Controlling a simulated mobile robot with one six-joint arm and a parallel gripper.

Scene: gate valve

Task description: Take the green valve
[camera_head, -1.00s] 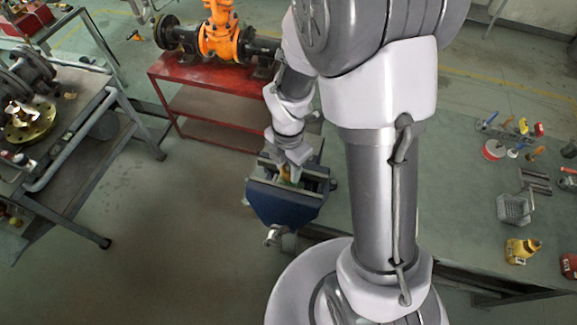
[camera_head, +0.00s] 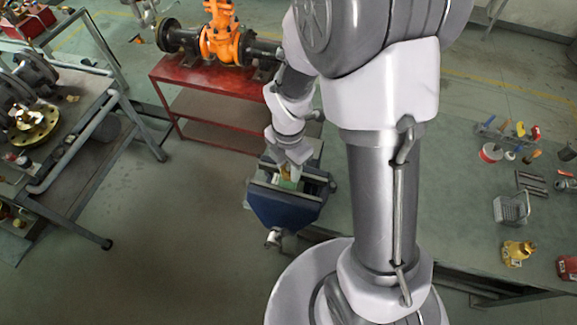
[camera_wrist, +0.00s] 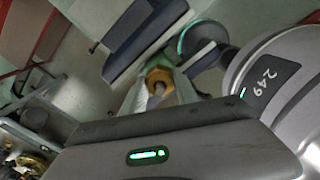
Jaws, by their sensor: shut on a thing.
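The green valve (camera_head: 287,184) shows as a small patch of green and brass at the blue vise (camera_head: 284,208), mostly hidden by my gripper. In the wrist view its brass hexagonal end (camera_wrist: 160,78) sits between my fingers, with a curved green edge (camera_wrist: 184,40) behind, which may belong to the valve. My gripper (camera_head: 291,171) reaches down to the vise from above and is shut on the valve; it also shows in the wrist view (camera_wrist: 158,92). I cannot tell whether the valve still touches the vise jaws.
A red stand (camera_head: 205,85) with an orange gate valve (camera_head: 221,38) is behind the vise. A grey workbench (camera_head: 440,215) on the right carries several tools, a wire basket (camera_head: 512,209) and a yellow jack (camera_head: 517,252). A metal cart (camera_head: 75,150) stands left, with open floor between.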

